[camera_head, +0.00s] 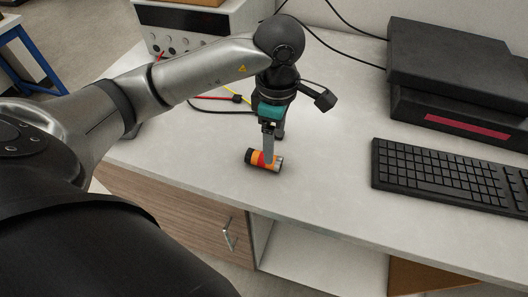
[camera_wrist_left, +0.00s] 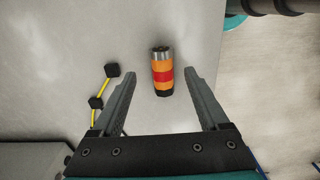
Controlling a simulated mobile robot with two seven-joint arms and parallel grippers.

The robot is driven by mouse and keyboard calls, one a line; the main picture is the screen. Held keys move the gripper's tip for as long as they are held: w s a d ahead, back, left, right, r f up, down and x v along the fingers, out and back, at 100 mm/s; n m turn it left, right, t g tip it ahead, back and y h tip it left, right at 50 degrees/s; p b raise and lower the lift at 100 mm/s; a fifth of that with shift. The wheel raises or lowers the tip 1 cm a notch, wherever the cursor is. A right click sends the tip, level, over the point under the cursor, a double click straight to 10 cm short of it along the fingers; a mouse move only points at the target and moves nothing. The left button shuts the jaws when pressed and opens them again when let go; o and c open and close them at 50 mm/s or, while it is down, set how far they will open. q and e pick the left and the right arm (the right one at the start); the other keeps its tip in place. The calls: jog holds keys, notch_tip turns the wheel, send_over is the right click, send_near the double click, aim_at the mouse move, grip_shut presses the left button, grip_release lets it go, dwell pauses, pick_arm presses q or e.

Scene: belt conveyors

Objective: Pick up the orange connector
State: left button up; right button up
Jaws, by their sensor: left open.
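The orange connector (camera_head: 254,157) is a short cylinder with orange and red bands, a metallic end and a dark end. It lies on its side on the light grey table (camera_head: 330,190), near the front edge. In the left wrist view the connector (camera_wrist_left: 162,72) shows ahead of and between the two fingertips, apart from both. My left gripper (camera_head: 268,160) points down at the connector in the head view, and one finger hides part of it. In the left wrist view the gripper (camera_wrist_left: 160,75) is open and empty. My right gripper is in neither view.
A black keyboard (camera_head: 450,178) and stacked dark boxes (camera_head: 455,65) stand on the right. A bench instrument (camera_head: 185,30) with cables is at the back left. A yellow lead with black ends (camera_wrist_left: 104,88) lies left of the connector in the wrist view. The table between connector and keyboard is clear.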

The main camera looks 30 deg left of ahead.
pick_arm(q)
jog(key=shift+s+f, duration=0.2)
jog(key=shift+f, duration=3)
grip_shut()
